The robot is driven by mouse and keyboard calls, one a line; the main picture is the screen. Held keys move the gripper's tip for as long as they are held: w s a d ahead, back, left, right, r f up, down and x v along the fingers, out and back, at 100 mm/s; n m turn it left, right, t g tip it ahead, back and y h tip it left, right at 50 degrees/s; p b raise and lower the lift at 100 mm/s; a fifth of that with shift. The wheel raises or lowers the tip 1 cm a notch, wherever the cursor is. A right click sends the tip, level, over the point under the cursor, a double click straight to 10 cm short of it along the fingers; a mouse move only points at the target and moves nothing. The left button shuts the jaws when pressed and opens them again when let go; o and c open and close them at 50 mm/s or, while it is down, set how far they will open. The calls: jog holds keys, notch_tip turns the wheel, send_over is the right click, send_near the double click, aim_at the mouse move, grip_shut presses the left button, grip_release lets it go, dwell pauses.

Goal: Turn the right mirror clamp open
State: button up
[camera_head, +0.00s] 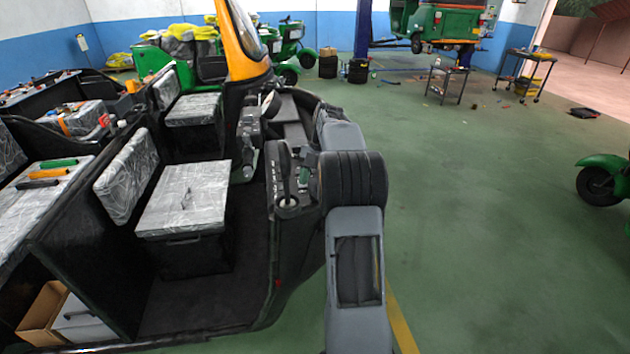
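The open-topped rickshaw (300,245) stands at left and centre, with its yellow windshield frame (243,48) rising at the top. I cannot make out the right mirror clamp in this view, nor whether it is open or shut. My grey arm (356,240) rises from the bottom edge, bends at a black ribbed joint and reaches up beside the rickshaw's front. My gripper cannot be picked out. The arm's far end is lost among dark parts near the dashboard, and the arm hides part of the rickshaw's right side.
Patterned seats (185,198) fill the cabin. Green and orange tools (45,174) lie on a left seat. A cardboard box (43,312) is at lower left. Another rickshaw (440,22) is raised at the back, near a tool cart (527,72).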

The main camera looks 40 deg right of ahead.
jog(key=shift+r, duration=0.1)
jog(key=p+v, duration=0.6)
jog(key=v, duration=0.7)
jog(key=shift+r, duration=0.35)
jog(key=shift+d, duration=0.1)
